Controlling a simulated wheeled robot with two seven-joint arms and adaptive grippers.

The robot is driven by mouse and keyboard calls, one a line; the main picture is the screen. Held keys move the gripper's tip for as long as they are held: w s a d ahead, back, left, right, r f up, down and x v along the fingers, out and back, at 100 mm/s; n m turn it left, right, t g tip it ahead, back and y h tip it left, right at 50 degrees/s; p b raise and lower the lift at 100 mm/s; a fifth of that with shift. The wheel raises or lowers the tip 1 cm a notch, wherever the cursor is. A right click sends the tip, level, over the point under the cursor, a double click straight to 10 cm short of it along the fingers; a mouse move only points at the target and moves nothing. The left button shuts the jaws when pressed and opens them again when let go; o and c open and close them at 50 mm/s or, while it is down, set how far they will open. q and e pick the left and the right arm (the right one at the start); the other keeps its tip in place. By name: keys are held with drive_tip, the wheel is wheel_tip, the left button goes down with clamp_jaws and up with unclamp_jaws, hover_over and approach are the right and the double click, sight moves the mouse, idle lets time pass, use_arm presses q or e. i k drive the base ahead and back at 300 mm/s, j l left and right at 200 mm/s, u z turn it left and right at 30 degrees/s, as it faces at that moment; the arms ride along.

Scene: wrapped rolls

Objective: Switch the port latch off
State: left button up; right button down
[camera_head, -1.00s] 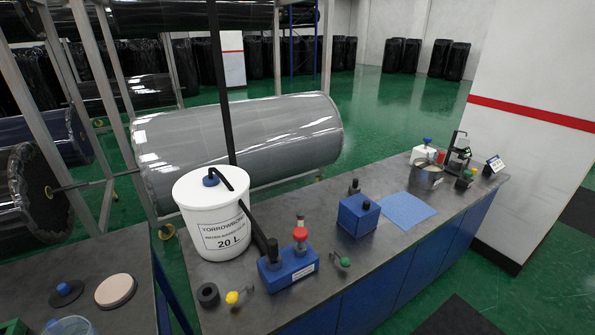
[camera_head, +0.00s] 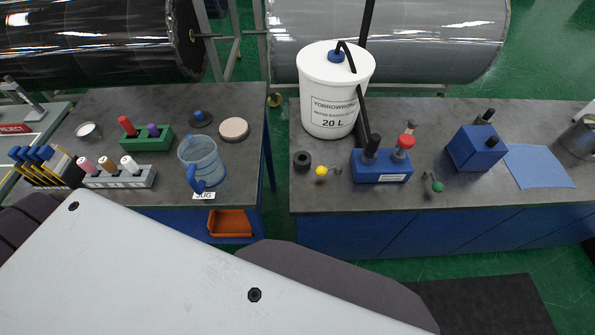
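I cannot tell for certain which thing is the port latch. A blue block (camera_head: 382,166) on the right-hand bench carries a black post (camera_head: 372,146) and a red-topped post (camera_head: 405,141). In front of it are a small yellow-knobbed piece (camera_head: 321,171) and a small green-knobbed piece (camera_head: 437,186). To the right stands a blue box (camera_head: 470,151) with black knobs on it. Neither of my grippers is in view.
A white bucket (camera_head: 325,89) labelled 20 L stands behind the blue block. A black ring (camera_head: 302,160) lies left of the yellow knob. A gap separates the left bench, which holds a clear jug (camera_head: 202,157), a green rack (camera_head: 145,144) and a grey rack (camera_head: 120,180). A blue sheet (camera_head: 540,167) lies right.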

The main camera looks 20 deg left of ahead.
sight(321, 170)
drive_tip(key=u, duration=0.45)
drive_tip(key=l+u, duration=0.45)
drive_tip(key=k+l+u, duration=0.15)
drive_tip(key=u, duration=0.3)
drive_tip(key=k+l+u, duration=0.2)
drive_tip(key=u, duration=0.25)
